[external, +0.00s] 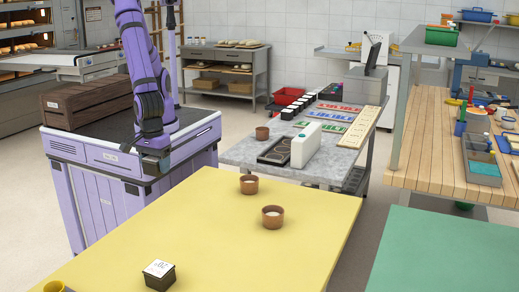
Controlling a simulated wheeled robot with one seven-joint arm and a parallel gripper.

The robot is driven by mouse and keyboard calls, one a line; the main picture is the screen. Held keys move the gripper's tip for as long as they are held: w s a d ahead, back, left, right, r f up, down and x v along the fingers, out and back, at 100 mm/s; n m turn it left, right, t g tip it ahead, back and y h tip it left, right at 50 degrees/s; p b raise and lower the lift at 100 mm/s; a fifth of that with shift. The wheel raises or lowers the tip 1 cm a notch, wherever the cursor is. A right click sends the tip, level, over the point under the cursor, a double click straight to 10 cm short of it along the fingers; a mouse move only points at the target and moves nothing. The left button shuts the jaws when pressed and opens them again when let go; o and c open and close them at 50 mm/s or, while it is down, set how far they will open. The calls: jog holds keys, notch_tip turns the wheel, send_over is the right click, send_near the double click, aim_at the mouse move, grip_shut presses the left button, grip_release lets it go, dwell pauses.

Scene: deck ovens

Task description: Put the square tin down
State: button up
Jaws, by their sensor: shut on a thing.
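My arm hangs down over my purple base at the left, and my gripper (153,158) is at its low end, small and dark against the base. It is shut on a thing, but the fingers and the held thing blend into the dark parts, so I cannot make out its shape. A small square dark tin (160,281) with a white, marked top stands upright at the front of the yellow table (215,225). My gripper is well apart from that tin, up and behind it in the picture.
Two brown round pots (273,217) (249,184) stand on the yellow table; its middle is clear. A wooden crate (87,101) is at the left. A green table (440,250) is at the right.

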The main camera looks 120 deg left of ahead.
jog(key=shift+s+d, duration=0.4)
jog(key=shift+s, duration=0.15)
jog(key=shift+s+d+f, duration=0.1)
jog(key=shift+s+f, duration=0.1)
jog(key=shift+f, duration=0.05)
notch_tip(320, 180, down, 10)
jog(key=shift+w+f, duration=0.1)
jog(key=shift+w+d+f, duration=0.15)
send_over(167, 247)
jog(key=shift+f, duration=2.5)
jog(key=shift+f, duration=0.1)
